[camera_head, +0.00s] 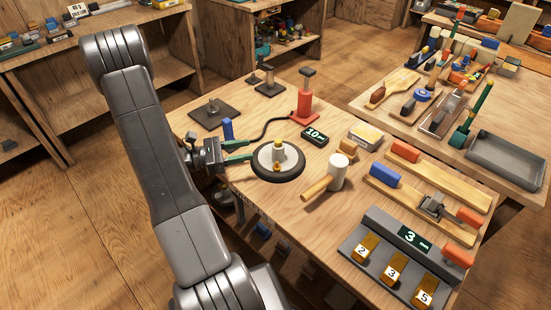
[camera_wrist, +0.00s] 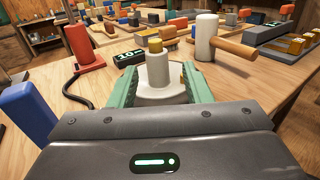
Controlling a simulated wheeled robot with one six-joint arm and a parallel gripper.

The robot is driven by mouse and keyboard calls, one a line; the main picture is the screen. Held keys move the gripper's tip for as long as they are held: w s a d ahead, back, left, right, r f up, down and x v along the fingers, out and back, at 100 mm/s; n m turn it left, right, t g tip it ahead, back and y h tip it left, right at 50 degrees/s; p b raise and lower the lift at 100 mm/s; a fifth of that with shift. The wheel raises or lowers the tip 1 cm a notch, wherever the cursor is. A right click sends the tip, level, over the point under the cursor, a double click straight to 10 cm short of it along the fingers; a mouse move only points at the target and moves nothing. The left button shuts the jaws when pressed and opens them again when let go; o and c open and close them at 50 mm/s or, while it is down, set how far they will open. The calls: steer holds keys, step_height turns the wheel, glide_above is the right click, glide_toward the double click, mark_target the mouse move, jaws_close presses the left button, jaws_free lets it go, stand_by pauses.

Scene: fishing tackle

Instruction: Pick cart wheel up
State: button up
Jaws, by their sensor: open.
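The cart wheel (camera_head: 291,172) lies flat on the workbench, with a black tyre, a pale disc and a raised white hub with a brass-coloured top. In the wrist view its hub (camera_wrist: 158,78) stands upright between the green fingers. My gripper (camera_head: 250,151) reaches in low from the left, its green fingers apart at the wheel's left edge. In the wrist view my gripper (camera_wrist: 160,88) is open, one finger on each side of the hub. Whether the fingers touch it cannot be told. Most of the tyre is hidden in the wrist view.
A white-headed mallet (camera_head: 338,172) lies close to the wheel's right. A black display block (camera_head: 314,135) and a red post (camera_head: 305,104) with a black cable stand behind. Numbered blocks (camera_head: 393,272) sit at the front right.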

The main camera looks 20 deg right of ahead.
mark_target(274, 143)
steer(key=d, duration=0.4)
steer(key=s+d, duration=0.1)
steer(key=shift+d+p, duration=1.15)
steer(key=shift+d, duration=1.85)
jaws_close()
